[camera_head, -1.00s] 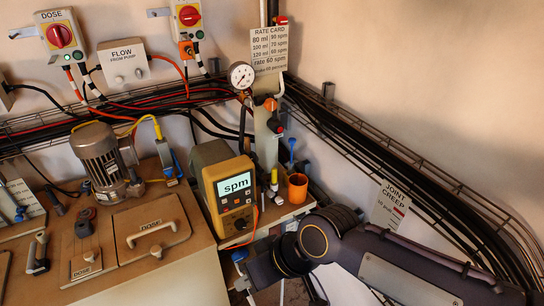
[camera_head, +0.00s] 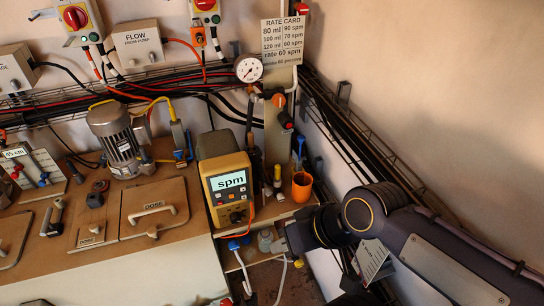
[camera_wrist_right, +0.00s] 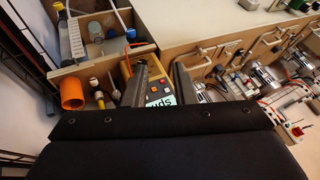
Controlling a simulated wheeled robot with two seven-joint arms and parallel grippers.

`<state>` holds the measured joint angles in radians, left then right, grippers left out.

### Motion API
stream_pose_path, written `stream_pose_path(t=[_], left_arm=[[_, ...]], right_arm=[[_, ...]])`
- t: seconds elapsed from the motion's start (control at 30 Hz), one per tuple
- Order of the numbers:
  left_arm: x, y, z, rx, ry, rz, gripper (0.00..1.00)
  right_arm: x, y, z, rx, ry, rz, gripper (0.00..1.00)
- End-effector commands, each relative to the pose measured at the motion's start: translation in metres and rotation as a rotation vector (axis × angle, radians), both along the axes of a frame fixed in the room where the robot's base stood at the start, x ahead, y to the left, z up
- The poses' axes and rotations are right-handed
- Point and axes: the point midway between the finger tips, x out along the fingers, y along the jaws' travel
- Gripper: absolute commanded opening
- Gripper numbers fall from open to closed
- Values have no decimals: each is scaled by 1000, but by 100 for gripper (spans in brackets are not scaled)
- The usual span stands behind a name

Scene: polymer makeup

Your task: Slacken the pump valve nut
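No separate pump valve nut can be made out for certain. A metal pump motor (camera_head: 115,145) with a yellow hose stands on the wooden bench at the left. A pipe assembly with a black valve lever with a red-orange end (camera_head: 284,115) rises behind the orange cup, below a round gauge (camera_head: 249,69). My left gripper is out of view.
An orange cup (camera_head: 302,187) and small bottles stand on the shelf beside the meter; the cup also shows in the wrist view (camera_wrist_right: 72,93). A wire cable tray (camera_head: 358,138) runs along the right wall. Two DOSE lids lie on the bench.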

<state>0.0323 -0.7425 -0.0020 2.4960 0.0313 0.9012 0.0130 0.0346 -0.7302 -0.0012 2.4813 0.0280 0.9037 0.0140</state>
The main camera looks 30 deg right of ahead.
Motion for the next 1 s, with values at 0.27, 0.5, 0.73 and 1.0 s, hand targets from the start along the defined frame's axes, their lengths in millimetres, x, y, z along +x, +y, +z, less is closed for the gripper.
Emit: stream_pose_path(t=[0.27,0.5,0.73,1.0], left_arm=[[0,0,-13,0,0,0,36],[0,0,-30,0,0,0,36],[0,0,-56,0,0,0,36],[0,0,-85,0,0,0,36]], right_arm=[[24,-14,6,-23,12,-11,24],[64,-36,15,-56,28,-30,24],[135,-70,17,-106,56,-58,24],[232,-114,0,-160,90,-105,24]])
